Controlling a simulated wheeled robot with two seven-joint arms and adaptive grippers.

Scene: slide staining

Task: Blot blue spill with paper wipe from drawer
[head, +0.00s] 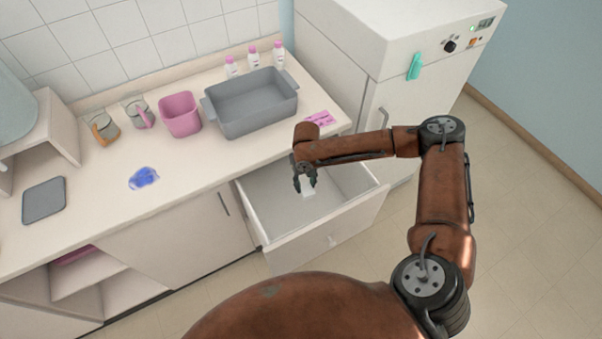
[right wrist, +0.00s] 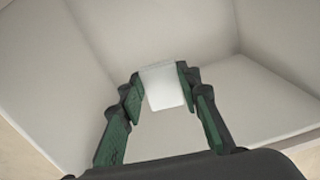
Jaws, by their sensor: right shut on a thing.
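The blue spill (head: 143,178) is an irregular patch on the pale countertop, left of the open drawer. The drawer (head: 335,237) is pulled out below the counter. My right gripper (head: 306,190) is over the drawer and shut on a small white paper wipe (head: 308,191). In the right wrist view the wipe (right wrist: 163,86) sits between the fingertips of the right gripper (right wrist: 160,85), with the drawer's pale walls and floor around it. I cannot tell whether the wipe still touches the drawer floor. My left gripper is not in view.
On the counter stand a grey basin (head: 252,104), a pink container (head: 181,115), two glass beakers and several pink-capped bottles. A pink packet (head: 320,118) lies at the counter's right end. A dark grey pad (head: 44,200) lies at left. Counter around the spill is clear.

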